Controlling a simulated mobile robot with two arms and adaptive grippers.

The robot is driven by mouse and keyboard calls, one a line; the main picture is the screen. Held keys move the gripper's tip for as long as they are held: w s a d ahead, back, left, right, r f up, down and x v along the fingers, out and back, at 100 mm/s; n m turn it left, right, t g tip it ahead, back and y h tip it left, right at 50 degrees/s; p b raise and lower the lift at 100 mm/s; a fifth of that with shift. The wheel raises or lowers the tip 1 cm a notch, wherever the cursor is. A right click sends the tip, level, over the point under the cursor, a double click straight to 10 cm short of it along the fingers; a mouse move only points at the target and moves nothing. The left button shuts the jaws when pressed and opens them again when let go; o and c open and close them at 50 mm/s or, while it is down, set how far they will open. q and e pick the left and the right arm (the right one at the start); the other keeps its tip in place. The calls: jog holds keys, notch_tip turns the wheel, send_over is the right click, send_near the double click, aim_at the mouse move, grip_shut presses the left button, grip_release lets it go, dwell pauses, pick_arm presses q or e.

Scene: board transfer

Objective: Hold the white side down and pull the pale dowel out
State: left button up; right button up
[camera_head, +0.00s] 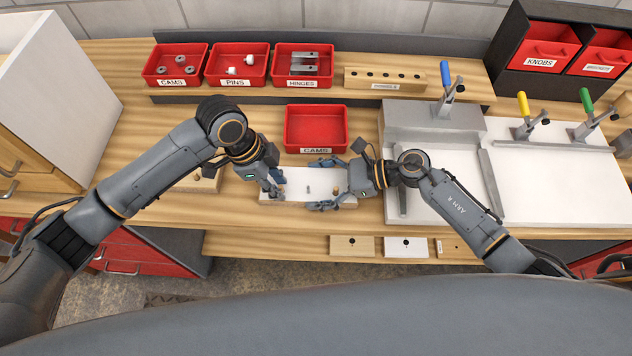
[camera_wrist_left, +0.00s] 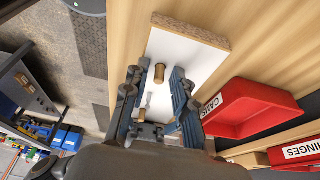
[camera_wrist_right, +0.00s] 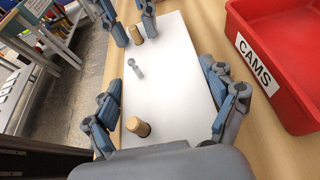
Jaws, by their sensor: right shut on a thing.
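The white side (camera_head: 295,188) is a white board with raw chipboard edges, lying flat on the bench. It also shows in the left wrist view (camera_wrist_left: 200,55) and right wrist view (camera_wrist_right: 170,70). A pale dowel (camera_wrist_left: 159,72) stands upright near its left end, also visible in the right wrist view (camera_wrist_right: 138,34). A small metal pin (camera_wrist_right: 134,67) stands mid-board, and another pale dowel (camera_wrist_right: 138,126) stands near the right end. My right gripper (camera_wrist_right: 165,105) is shut across the board's long edges. My left gripper (camera_wrist_left: 156,75) is open, its fingers either side of the left-end dowel.
An empty red CAMS tray (camera_head: 316,128) stands just behind the board. Red part trays (camera_head: 239,64) line the back shelf. A fixture with a blue-handled clamp (camera_head: 446,85) is at right. Small boards (camera_head: 352,246) lie on the front ledge.

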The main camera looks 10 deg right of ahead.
aim_at(283, 186)
pick_arm(q)
grip_shut()
jog(key=shift+r, duration=0.15)
jog(key=shift+r, duration=0.9)
jog(key=shift+r, duration=0.2)
jog(key=shift+r, duration=0.3)
jog(key=shift+r, duration=0.2)
jog(key=shift+r, duration=2.35)
